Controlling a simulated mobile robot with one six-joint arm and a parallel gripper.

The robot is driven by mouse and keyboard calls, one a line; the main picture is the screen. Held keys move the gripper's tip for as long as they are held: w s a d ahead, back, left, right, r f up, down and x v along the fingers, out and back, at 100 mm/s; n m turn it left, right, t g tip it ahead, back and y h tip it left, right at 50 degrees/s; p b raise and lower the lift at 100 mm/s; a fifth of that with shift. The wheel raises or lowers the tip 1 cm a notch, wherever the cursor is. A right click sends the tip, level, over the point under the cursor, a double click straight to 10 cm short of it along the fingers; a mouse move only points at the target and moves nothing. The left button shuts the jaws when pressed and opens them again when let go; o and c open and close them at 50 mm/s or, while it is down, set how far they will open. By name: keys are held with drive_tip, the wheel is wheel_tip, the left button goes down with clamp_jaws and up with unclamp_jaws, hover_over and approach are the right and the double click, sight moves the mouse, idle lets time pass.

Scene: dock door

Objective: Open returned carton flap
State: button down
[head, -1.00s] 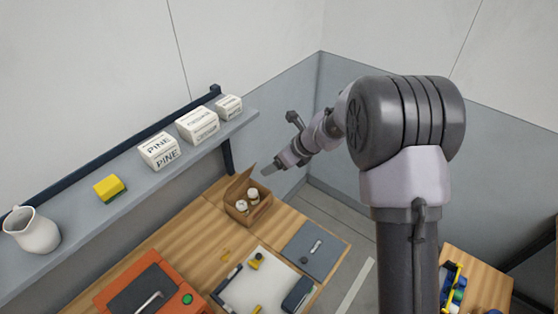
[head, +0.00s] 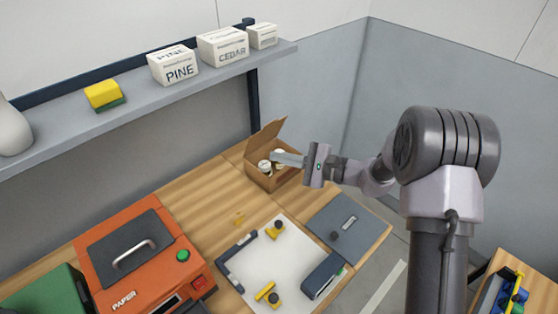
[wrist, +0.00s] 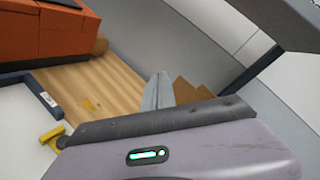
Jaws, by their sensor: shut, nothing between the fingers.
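The brown carton (head: 270,180) stands at the back right of the wooden bench, with white round-topped items (head: 264,166) inside. Its flap (head: 264,140) stands up, leaning back from the opening on the far side. My gripper (head: 275,157) is shut and empty, its fingers reaching in from the right over the carton's opening, in front of the flap. I cannot tell whether the fingertips touch the flap or the items. In the wrist view the shut fingers (wrist: 158,90) point ahead, and brown cardboard (wrist: 186,91) shows just right of them, partly hidden by my gripper body.
A shelf (head: 150,107) with PINE and CEDAR boxes (head: 222,48) and a yellow sponge (head: 103,95) runs above the bench. An orange machine (head: 140,265), a white board (head: 275,265) and a grey panel (head: 348,226) lie nearer. Bare wood lies left of the carton.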

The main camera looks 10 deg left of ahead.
wheel_tip(320, 180, down, 6)
drive_tip(key=w+d+n+t+y+b, duration=0.2)
drive_tip(key=w+d+n+t+b, duration=0.15)
drive_tip(key=b, duration=0.35)
drive_tip(key=t+b, duration=0.4)
drive_tip(key=t, duration=0.2)
approach(271, 123)
drive_tip(key=shift+n, duration=0.35)
drive_tip(key=b+x, duration=0.1)
drive_tip(key=x, duration=0.6)
drive_tip(key=shift+f, duration=0.1)
